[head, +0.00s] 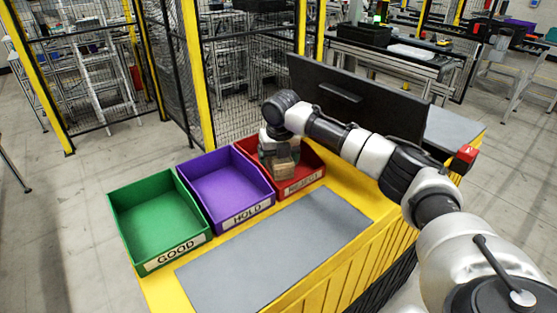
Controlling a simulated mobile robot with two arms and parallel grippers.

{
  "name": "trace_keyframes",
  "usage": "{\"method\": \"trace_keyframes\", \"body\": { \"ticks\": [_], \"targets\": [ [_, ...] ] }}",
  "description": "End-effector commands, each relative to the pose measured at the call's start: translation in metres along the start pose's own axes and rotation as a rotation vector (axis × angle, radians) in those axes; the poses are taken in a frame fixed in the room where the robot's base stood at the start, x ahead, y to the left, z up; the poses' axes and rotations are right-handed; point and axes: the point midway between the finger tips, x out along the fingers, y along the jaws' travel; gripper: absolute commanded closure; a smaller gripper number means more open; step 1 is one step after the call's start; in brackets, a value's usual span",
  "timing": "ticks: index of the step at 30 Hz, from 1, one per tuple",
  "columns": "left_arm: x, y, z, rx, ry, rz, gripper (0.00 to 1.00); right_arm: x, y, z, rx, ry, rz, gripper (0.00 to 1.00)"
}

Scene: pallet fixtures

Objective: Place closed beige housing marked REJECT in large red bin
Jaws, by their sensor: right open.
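The red bin (307,177) stands at the right end of the bin row, with a label on its front that appears to read REJECT. My right gripper (279,157) points down into this bin and is open. A small beige-brown housing (284,170) shows right below the gripper, within the bin's outline. The gripper hides part of it, so I cannot tell whether it touches the bin floor or the fingers. Any marking on the housing is too small to read. My left gripper is not in view.
A purple bin (236,158) marked HOLD and a green bin (162,205) marked GOOD stand to the left; both look empty. A bare grey mat (270,250) lies in front on the yellow bench. A dark upright panel (355,95) stands behind my arm.

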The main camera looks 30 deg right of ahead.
Motion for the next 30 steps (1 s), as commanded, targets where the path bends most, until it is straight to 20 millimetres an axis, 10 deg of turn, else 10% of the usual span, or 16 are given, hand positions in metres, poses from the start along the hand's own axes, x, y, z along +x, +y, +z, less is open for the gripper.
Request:
{"method": "trace_keyframes", "body": {
  "ticks": [18,30],
  "targets": [
    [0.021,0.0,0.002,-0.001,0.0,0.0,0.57,-0.108,0.0,0.0,0.0,-0.002,0.002,0.17],
    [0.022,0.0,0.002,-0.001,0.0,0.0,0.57,-0.12,0.0,0.0,0.0,0.0,0.0,0.17]
  ]
}}
